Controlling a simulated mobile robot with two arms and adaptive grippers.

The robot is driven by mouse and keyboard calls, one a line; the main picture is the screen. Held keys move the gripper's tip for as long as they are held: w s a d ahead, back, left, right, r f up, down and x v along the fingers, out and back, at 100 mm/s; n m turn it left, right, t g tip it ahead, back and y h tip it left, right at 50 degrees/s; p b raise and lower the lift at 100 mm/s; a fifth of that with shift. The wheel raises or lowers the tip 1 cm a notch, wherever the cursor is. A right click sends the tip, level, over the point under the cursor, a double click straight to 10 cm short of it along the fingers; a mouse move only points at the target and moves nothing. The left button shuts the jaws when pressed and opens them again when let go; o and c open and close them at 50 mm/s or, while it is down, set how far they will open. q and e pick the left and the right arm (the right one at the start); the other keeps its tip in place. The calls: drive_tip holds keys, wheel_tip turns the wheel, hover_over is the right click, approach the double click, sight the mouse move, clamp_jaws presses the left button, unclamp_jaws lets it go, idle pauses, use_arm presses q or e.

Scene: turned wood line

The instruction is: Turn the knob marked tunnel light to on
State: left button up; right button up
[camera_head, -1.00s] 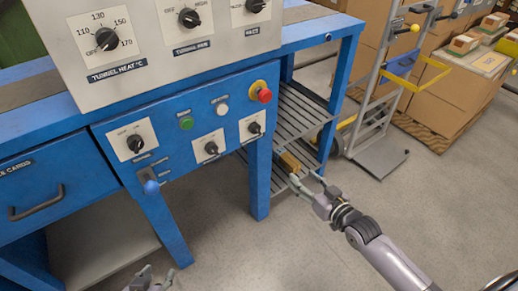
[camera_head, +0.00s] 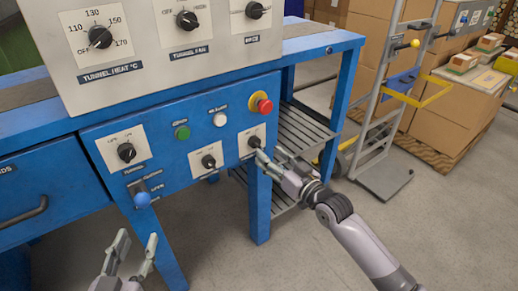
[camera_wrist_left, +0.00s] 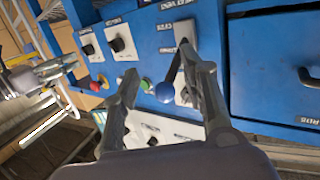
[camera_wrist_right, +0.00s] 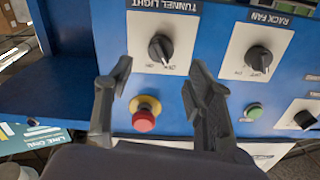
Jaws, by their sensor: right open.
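The tunnel light knob (camera_wrist_right: 160,48) is black on a white plate, under an upside-down "TUNNEL LIGHT" label, in the right wrist view. In the head view this knob (camera_head: 254,141) is the rightmost on the blue panel, below the red emergency button. Its pointer setting is too small to tell for sure. My right gripper (camera_wrist_right: 155,88) is open and empty, its fingers pointing towards the knob's plate; in the head view its fingertips (camera_head: 270,155) are close to the knob. My left gripper (camera_head: 137,241) is open and empty, low in front of the panel.
The rack fan knob (camera_wrist_right: 258,59) is beside the tunnel light. The red emergency button (camera_wrist_right: 144,117) shows between my right fingers. A blue-ball lever (camera_head: 142,198) sticks out at lower left, near my left gripper. A hand truck (camera_head: 385,120) and cartons stand to the right.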

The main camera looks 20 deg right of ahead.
sight(259, 145)
drive_tip(key=b+x, duration=0.1)
drive_tip(key=x, duration=0.5)
use_arm(q)
wheel_tip(259, 145, up, 8)
drive_tip(key=d+t+h, duration=0.1)
drive_tip(key=t, duration=0.3)
drive_tip(key=shift+f+t, duration=0.15)
drive_tip(key=shift+t, duration=0.25)
use_arm(e)
drive_tip(key=shift+w+a, duration=0.1)
drive_tip(key=shift+w, duration=0.2)
use_arm(q)
drive_tip(key=shift+s, duration=0.1)
use_arm(e)
drive_tip(key=shift+c, duration=0.5)
drive_tip(key=c, duration=1.1)
drive_tip(key=shift+o, duration=0.2)
